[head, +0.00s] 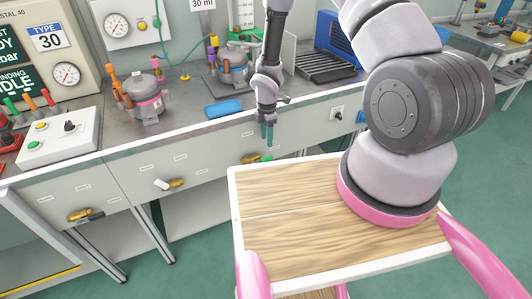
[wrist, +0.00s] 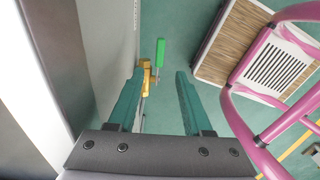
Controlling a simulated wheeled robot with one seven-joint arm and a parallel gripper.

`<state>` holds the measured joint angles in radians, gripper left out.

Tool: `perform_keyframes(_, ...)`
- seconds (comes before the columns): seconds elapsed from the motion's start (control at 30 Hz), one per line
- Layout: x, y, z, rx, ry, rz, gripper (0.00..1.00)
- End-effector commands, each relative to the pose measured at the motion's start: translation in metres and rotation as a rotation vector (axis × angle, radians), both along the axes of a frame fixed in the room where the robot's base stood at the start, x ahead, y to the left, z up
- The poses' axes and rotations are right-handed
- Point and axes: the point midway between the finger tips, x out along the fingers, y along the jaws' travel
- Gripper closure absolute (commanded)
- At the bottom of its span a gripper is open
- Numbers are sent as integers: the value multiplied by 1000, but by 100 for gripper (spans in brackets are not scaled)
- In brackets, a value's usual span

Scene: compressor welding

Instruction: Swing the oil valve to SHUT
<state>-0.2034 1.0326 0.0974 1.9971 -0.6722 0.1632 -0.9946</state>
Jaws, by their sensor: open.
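Three brass valves sit on the bench's front panel. My gripper (head: 267,133) points down in front of the panel, just above the green-handled valve, open and empty. In the wrist view, the green handle (wrist: 160,52) and its brass body (wrist: 146,78) show beyond and between the fingertips (wrist: 160,74), apart from them. The handle lies along the panel.
The bench top (head: 190,98) above holds compressors, gauges and a blue cloth (head: 223,109). A small knob on a plate (head: 337,114) is on the panel to the right. My wooden-topped base (head: 290,240) stands close in front. Green floor is free between.

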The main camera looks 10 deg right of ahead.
Motion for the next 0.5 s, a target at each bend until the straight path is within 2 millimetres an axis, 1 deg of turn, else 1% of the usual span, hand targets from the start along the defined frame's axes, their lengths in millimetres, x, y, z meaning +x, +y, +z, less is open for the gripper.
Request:
perform_keyframes(0.3,-1,0,-60,-1,2,-1,50)
perform_keyframes(0.4,-1,-1,-76,-1,2,0,50)
perform_keyframes(0.5,-1,0,-87,0,1,0,50)
